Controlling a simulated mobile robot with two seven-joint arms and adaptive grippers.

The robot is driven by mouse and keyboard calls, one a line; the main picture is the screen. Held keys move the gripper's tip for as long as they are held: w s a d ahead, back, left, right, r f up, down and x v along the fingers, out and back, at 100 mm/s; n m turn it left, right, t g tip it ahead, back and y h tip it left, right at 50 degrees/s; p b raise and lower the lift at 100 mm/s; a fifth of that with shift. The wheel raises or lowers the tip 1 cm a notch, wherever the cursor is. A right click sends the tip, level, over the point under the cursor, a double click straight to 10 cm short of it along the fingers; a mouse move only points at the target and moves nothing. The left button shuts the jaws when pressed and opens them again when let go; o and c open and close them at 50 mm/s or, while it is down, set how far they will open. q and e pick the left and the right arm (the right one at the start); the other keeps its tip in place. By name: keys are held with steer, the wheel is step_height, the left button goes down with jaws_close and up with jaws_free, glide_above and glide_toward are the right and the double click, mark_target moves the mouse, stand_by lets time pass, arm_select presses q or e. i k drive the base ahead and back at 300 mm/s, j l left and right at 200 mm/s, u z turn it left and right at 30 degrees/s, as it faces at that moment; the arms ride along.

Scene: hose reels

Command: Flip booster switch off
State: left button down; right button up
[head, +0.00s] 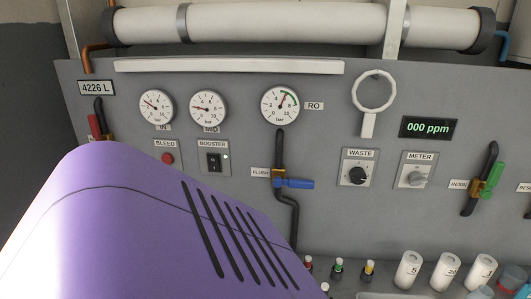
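The booster switch (214,163) is a black rocker in a grey plate under the label BOOSTER, left of centre on the panel. A small pale indicator (226,157) sits at its right side. I cannot tell the rocker's position for sure. Nothing covers the switch. Neither of my grippers shows in the head view. A large purple casing of mine fills the lower left, its top edge below the switch in the picture.
Beside the switch are a red bleed button (168,158) and a blue-handled flush valve (294,183). Further right are the waste knob (356,175) and meter knob (415,178).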

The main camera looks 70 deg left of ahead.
mark_target(214, 162)
steer(key=k+u, duration=0.1)
steer(key=u, duration=2.5)
